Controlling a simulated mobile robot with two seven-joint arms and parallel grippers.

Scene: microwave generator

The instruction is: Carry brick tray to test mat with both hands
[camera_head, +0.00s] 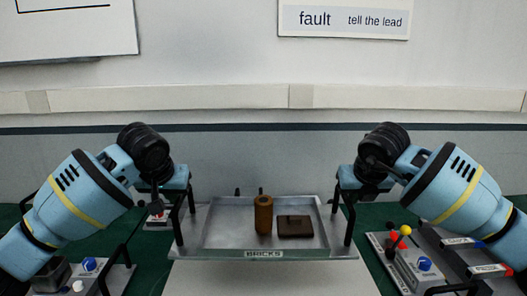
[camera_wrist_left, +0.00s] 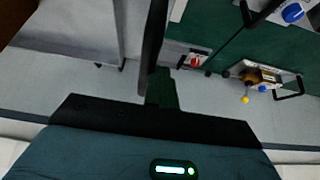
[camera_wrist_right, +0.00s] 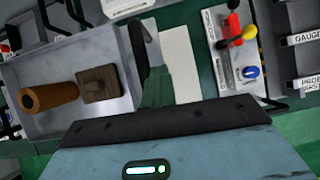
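The brick tray (camera_head: 262,254) is a grey metal tray labelled BRICKS, level in the middle of the head view. A brown cylinder (camera_head: 263,215) stands in it beside a flat dark brown block (camera_head: 295,227). Black arched handles rise from its two sides. My left gripper (camera_head: 176,186) is shut on the left handle (camera_wrist_left: 154,40), and my right gripper (camera_head: 350,186) is shut on the right handle (camera_wrist_right: 143,38). The fingertips are mostly hidden in the head view. A plain white surface (camera_head: 270,280), possibly the test mat, shows in front of the tray. Any gap beneath the tray is unclear.
On the right stands a grey unit with a blue knob and red and yellow knobs (camera_head: 412,262), next to labelled racks (camera_head: 488,270). A box with a blue knob (camera_head: 89,266) is at front left. The bench top is green. A wall with signs (camera_head: 343,19) is behind.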

